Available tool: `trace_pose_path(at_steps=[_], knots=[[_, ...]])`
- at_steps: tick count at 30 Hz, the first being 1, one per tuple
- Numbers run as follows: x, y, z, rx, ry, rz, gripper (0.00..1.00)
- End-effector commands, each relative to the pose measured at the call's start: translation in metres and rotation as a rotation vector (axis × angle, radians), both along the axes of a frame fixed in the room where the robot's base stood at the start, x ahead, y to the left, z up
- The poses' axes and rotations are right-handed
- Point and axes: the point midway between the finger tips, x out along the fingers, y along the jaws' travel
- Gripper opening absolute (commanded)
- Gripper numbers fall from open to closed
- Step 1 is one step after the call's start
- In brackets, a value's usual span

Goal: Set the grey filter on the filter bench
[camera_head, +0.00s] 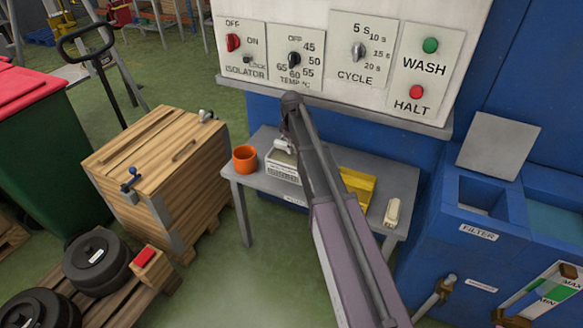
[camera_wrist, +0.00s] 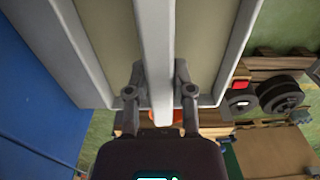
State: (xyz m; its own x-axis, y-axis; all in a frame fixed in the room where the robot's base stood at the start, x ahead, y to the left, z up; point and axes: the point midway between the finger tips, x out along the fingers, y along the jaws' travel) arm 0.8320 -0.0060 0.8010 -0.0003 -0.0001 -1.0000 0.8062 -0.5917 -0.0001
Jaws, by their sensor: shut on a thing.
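My gripper (camera_wrist: 160,98) is shut on the middle bar of the grey filter (camera_wrist: 155,45), a pale grey frame with beige panels that fills the upper part of the wrist view. In the head view my arm runs out over the filter bench (camera_head: 262,190), a small grey table against the blue machine. A pale grey block there looks like the filter (camera_head: 282,170), just below my gripper (camera_head: 284,146). My arm covers its right side. I cannot tell whether it touches the bench top.
An orange cup (camera_head: 245,159) stands on the bench's left end. A yellow tray (camera_head: 358,185) and a cream bottle-like object (camera_head: 392,211) are at the right. The filter housing (camera_head: 478,232) stands open farther right, its lid (camera_head: 499,145) raised. A wooden crate (camera_head: 160,165) stands left.

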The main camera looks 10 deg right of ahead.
Motion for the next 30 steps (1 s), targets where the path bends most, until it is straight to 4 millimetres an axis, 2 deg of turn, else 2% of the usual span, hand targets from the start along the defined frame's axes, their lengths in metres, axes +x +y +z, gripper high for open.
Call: trace_pose_path(at_steps=[1, 9, 25, 30], knots=[[0.000, 0.000, -0.011, 0.000, 0.000, 0.000, 0.00], [0.000, 0.001, -0.032, 0.000, 0.000, 0.001, 0.00], [0.000, 0.002, -0.035, 0.000, 0.000, 0.002, 0.00], [0.000, 0.002, -0.042, 0.000, 0.000, 0.002, 0.00]])
